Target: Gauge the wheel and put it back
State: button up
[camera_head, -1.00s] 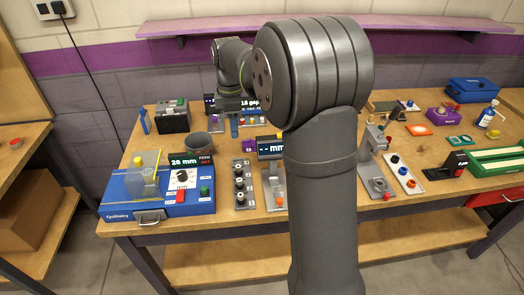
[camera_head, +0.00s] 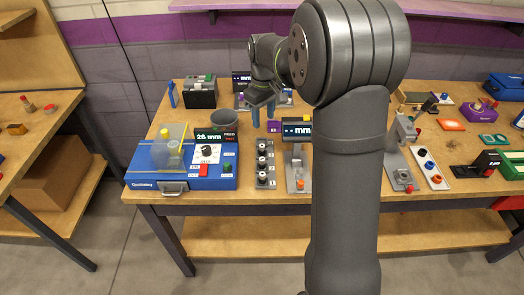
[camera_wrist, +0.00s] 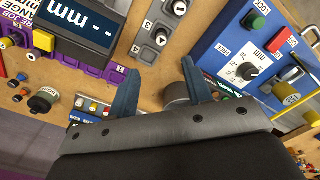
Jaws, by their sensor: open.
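A grey strip (camera_head: 265,172) holds several round dark-and-silver pieces in a row, which may be the wheels. Its numbered end (camera_wrist: 153,42) shows at the top of the wrist view. A gauge display (camera_head: 297,129) reading "-- mm" stands behind a grey plate (camera_head: 299,178) right of the strip. My gripper (camera_head: 264,122) is above the bench behind the strip. Its two blue fingers (camera_wrist: 160,80) are apart with nothing between them. Which piece is the wheel, I cannot tell.
A blue box (camera_head: 150,182) with a "26 mm" display, dial and buttons stands left of the strip. A grey cup (camera_head: 224,122) is behind it. A black box (camera_head: 201,95) stands at the back. My arm hides part of the bench to the right of the gauge.

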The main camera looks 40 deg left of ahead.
aim_at(262, 146)
jog(key=f, duration=1.4)
jog(key=shift+s+a, duration=0.1)
jog(key=shift+a, duration=0.1)
grip_shut()
